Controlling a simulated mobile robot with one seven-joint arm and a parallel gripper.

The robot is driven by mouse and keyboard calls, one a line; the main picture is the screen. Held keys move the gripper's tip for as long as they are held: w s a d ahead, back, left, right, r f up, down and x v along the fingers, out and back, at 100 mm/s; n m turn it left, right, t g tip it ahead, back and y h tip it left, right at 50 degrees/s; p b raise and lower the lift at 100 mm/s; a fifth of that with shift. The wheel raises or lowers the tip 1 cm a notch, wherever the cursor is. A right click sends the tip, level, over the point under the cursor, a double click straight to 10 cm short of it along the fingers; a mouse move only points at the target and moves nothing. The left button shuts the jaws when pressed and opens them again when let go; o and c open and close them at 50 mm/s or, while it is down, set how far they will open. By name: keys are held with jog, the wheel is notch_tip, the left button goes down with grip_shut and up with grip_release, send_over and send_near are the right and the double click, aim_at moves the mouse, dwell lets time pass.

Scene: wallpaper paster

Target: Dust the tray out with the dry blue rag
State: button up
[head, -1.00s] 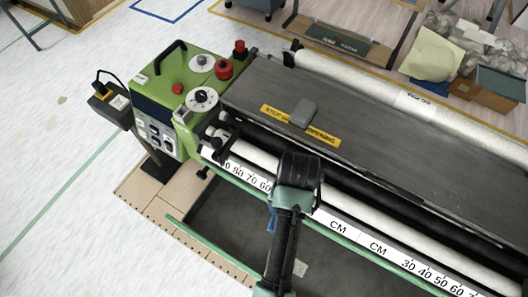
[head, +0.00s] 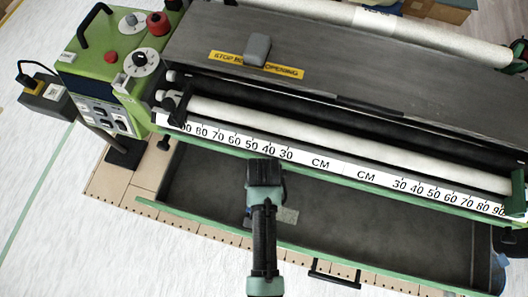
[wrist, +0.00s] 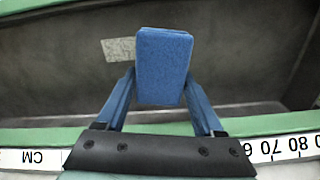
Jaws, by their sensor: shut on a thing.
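The dry blue rag (wrist: 163,62) looks like a folded block in the wrist view. My gripper (wrist: 160,100) is shut on it, one blue finger at each side. The tray (head: 390,240) is the long dark grey trough with green rims along the front of the machine. In the head view my wrist (head: 264,185) is over the tray's left half and hides most of the gripper and rag. The rag appears above the tray floor; I cannot tell whether it touches. A pale speckled patch (head: 287,215) lies on the tray floor, and it shows beside the rag in the wrist view (wrist: 118,50).
A white ruler strip (head: 330,165) and white roller (head: 330,137) run behind the tray. The green control box (head: 110,65) with knobs stands at the left. A grey block (head: 257,49) sits on the dark cover. A black handle (head: 335,275) is at the tray's front.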

jog(key=shift+f+b, duration=1.6)
jog(key=shift+f, duration=1.45)
jog(key=shift+r, duration=0.1)
